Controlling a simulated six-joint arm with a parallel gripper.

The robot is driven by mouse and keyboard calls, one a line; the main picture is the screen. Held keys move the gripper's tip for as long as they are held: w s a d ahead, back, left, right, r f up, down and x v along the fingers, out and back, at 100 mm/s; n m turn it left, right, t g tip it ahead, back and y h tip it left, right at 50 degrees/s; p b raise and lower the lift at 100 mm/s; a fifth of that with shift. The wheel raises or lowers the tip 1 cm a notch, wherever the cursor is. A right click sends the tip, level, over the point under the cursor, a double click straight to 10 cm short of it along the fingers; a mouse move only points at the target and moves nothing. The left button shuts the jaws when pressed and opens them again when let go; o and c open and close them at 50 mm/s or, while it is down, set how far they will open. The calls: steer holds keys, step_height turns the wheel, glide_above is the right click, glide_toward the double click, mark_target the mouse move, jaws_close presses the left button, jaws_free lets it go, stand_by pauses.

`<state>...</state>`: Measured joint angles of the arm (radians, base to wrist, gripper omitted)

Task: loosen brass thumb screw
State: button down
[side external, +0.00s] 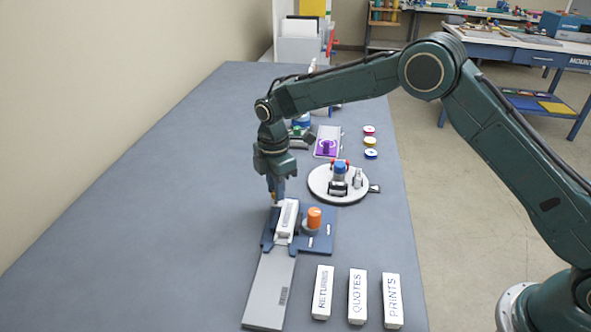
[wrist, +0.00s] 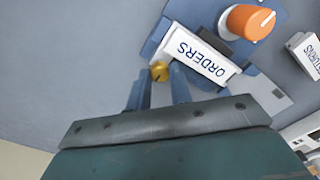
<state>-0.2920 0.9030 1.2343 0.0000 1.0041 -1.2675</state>
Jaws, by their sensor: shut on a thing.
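The brass thumb screw (wrist: 160,71) shows as a small round gold head between the fingertips of my gripper (wrist: 159,82) in the wrist view. My gripper is shut on it. In the side view my gripper (side external: 277,196) points down at the far end of a blue fixture (side external: 323,243), and the screw is mostly hidden by the fingers. A white block marked ORDERS (wrist: 198,58) sits in the fixture beside the screw; it also shows in the side view (side external: 287,218). An orange knob (side external: 314,217) stands on the fixture to the right of the block.
A grey plate (side external: 268,290) extends from the fixture toward the front. Blocks marked RETURNS (side external: 322,292), QUOTES (side external: 358,296) and PRINTS (side external: 391,300) lie at front right. A round turntable (side external: 325,192) stands behind the fixture. The table's left side is clear.

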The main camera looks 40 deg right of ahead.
stand_by(0.5)
steer(key=c, duration=1.2)
jaws_free()
steer(key=shift+c, duration=0.2)
steer(key=shift+r, duration=0.1)
step_height(320, 180, up, 14)
